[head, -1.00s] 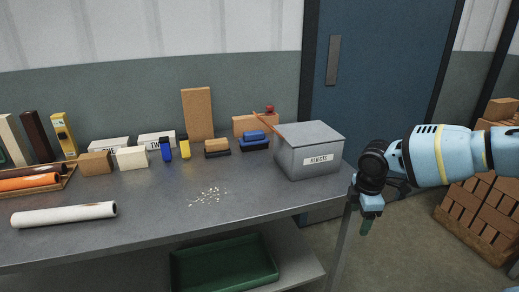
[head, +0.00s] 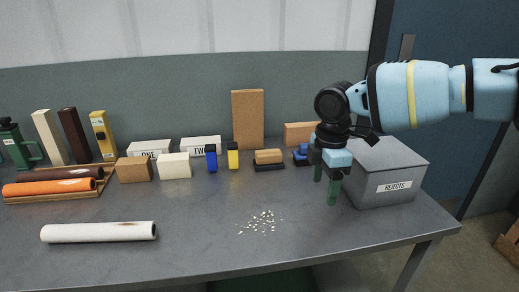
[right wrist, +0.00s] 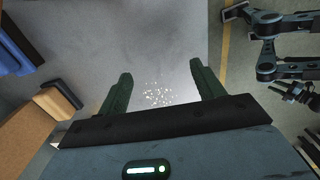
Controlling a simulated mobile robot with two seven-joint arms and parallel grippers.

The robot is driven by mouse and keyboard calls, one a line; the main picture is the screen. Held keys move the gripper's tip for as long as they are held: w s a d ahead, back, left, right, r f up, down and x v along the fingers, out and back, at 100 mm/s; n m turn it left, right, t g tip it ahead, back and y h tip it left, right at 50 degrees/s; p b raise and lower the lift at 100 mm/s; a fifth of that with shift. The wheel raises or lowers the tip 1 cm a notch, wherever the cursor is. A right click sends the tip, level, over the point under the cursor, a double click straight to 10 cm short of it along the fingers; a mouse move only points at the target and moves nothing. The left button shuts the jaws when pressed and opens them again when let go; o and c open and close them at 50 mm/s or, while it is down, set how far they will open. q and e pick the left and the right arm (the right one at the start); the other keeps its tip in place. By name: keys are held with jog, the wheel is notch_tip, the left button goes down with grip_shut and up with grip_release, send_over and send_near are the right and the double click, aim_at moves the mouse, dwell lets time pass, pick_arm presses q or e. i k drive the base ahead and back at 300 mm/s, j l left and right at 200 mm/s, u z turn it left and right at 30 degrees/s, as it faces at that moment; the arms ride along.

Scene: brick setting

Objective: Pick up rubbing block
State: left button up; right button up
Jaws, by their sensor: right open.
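Two block-shaped tools lie on the grey table: one with a tan wooden top on a black base (head: 268,160), and a blue one (head: 301,155) to its right, partly hidden by my gripper. I cannot tell which of them is the rubbing block. In the right wrist view, a blue block (right wrist: 15,50) and a tan block with a dark edge (right wrist: 55,100) show at the left. My right gripper (head: 326,183) is open and empty, fingers pointing down, above the table in front of the blue block. Between its fingers (right wrist: 161,90) only table and pale crumbs show.
The grey REJECTS box (head: 390,172) stands just right of my gripper. Behind are a tall tan board (head: 247,118) and a brick (head: 299,134). Blue (head: 211,158) and yellow (head: 233,156) pieces stand left. Crumbs (head: 262,222) lie in front; the table's front middle is otherwise clear.

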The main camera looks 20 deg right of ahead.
aim_at(271, 159)
jog(key=i, duration=0.95)
